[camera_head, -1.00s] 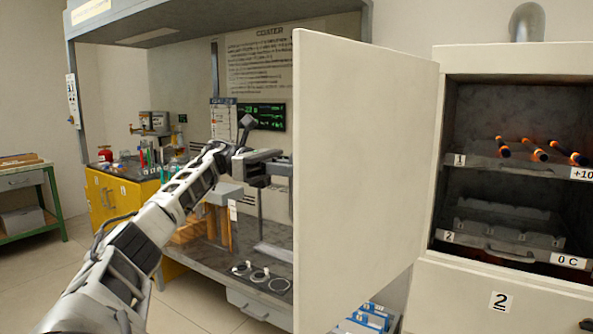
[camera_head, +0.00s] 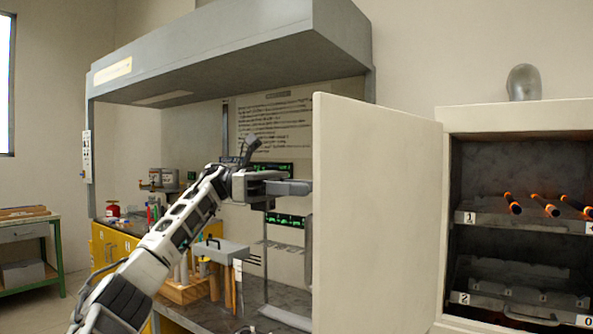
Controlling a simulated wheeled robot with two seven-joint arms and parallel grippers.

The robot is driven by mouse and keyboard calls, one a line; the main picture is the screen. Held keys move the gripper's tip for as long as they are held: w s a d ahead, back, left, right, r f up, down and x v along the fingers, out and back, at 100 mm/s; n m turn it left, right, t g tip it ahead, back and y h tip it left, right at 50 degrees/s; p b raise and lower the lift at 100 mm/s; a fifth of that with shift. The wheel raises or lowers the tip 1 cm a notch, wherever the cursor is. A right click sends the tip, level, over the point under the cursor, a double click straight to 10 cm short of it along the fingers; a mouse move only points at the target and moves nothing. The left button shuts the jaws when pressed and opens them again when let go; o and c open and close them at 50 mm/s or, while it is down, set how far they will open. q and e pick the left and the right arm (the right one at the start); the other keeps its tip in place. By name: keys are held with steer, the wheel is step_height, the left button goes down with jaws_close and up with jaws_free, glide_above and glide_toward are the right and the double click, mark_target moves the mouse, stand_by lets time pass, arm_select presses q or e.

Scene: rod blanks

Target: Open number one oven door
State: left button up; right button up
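The oven door (camera_head: 375,215) is a plain cream panel standing wide open, swung out toward me from its hinge side at the left of the oven's opening. The oven (camera_head: 518,118) shows its dark inside on the right, with an upper shelf (camera_head: 515,224) tagged 1 and a lower shelf (camera_head: 515,305) tagged 2. My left gripper (camera_head: 292,187) is at the door's free left edge, with its fingertips reaching to or just behind the panel. The edge hides part of them, so its grip and any handle cannot be made out. My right gripper is not in view.
Several orange-tipped rods (camera_head: 545,205) lie on the upper shelf. A fume hood (camera_head: 230,50) with a cluttered bench stands behind my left arm. A green-legged table (camera_head: 30,232) is at far left. Open floor shows between the table and the bench.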

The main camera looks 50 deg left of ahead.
arm_select(q)
steer(key=s+d+r+b, duration=0.4)
steer(key=s+d+r, duration=0.1)
steer(key=s+d, duration=0.1)
steer(key=shift+d, duration=0.75)
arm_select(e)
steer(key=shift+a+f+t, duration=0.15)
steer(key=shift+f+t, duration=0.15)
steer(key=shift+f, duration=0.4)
arm_select(q)
steer(key=shift+s+f, duration=0.1)
steer(key=shift+f, duration=0.05)
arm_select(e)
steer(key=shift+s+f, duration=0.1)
